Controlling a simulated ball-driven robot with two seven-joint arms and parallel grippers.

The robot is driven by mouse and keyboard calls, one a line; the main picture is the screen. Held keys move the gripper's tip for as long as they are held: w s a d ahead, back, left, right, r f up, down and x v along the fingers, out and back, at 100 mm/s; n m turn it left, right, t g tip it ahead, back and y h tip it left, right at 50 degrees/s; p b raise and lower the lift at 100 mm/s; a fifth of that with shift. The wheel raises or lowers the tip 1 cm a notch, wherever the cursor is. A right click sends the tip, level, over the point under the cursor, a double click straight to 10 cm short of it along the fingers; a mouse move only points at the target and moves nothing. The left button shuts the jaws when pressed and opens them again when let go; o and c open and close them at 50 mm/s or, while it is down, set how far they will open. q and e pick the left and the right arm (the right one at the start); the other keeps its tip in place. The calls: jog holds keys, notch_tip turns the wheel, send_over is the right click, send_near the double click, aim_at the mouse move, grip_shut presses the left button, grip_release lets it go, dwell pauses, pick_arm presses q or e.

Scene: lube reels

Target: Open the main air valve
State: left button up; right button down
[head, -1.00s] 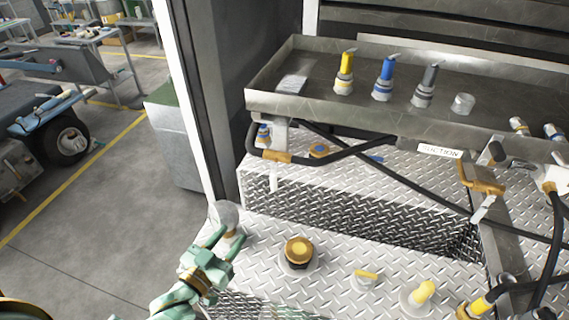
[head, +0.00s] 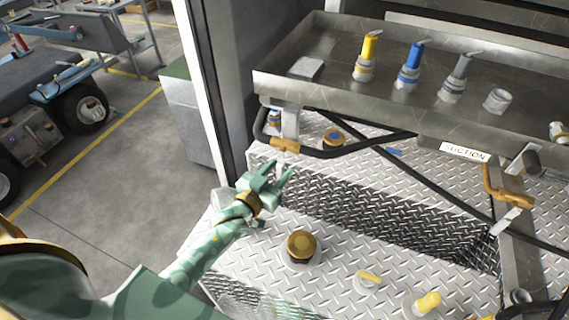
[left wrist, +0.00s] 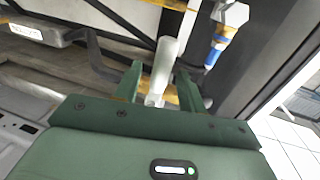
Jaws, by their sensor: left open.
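An orange valve body (head: 285,145) sits on the dark hose line under the left end of the metal tray. A short pale lever hangs below it; I take this to be the main air valve, though I see no label on it. In the left wrist view the pale lever (left wrist: 165,62) stands between the two green fingers. My left gripper (head: 279,172) is open just below the orange valve body, with its fingers pointing up around the lever. I cannot tell whether a finger touches the lever. My right gripper is not in view.
The metal tray (head: 330,97) overhangs the valve and holds yellow, blue and grey nozzles. A second orange valve (head: 508,182) is at the right near the SUCTION label (head: 466,153). A brown-yellow cap (head: 301,244) stands on the diamond-plate deck. A white post (head: 205,80) rises at left.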

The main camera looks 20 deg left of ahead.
aim_at(279, 171)
pick_arm(q)
jog(key=shift+w+d, duration=0.15)
jog(key=shift+w, duration=0.7)
jog(key=shift+w+d, duration=0.1)
jog(key=shift+w, duration=0.75)
grip_shut()
jog(key=d+r+n+t+y+p, duration=0.2)
jog(key=d+r+n+y+p, duration=0.1)
jog(key=n, duration=1.7)
jog(key=shift+d+r+y+p, duration=0.35)
jog(key=shift+d+r, duration=0.45)
jog(key=shift+r, duration=0.35)
jog(key=shift+n, duration=0.3)
grip_release()
